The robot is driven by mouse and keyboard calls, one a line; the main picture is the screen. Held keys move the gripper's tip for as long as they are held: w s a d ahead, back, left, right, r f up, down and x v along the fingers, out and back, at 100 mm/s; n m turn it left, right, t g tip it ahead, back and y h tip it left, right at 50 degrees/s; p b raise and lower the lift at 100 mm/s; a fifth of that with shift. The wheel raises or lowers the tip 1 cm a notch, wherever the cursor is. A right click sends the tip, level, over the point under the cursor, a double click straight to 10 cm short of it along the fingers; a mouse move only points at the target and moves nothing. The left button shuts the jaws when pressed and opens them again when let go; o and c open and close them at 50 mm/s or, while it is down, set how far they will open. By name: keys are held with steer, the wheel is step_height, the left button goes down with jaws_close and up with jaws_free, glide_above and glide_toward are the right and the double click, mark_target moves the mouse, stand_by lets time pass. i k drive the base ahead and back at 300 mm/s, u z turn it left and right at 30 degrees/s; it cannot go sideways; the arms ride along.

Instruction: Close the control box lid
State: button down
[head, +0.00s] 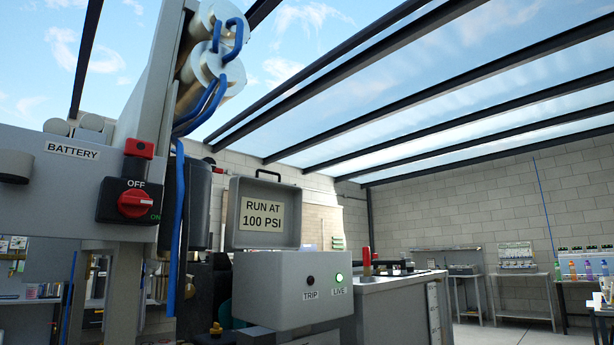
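The control box (293,268) is a grey case in the middle of the head view, with a TRIP label and a lit green LIVE lamp on its front. Its lid (287,198) stands open and upright at the back, showing a RUN AT 100 PSI sign inside and a handle on its top edge. The inside of the box is hidden behind its front wall. I do not see my gripper in this view.
Left of the box is a grey panel with a BATTERY label (72,150) and a red rotary switch (135,203). Blue hoses (180,210) hang beside it. A counter (390,298) stands to the right. Work tables (523,282) line the far wall.

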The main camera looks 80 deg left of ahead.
mark_target(262, 214)
steer(key=i, duration=1.8)
steer(key=u, duration=3.55)
steer(key=i, duration=1.1)
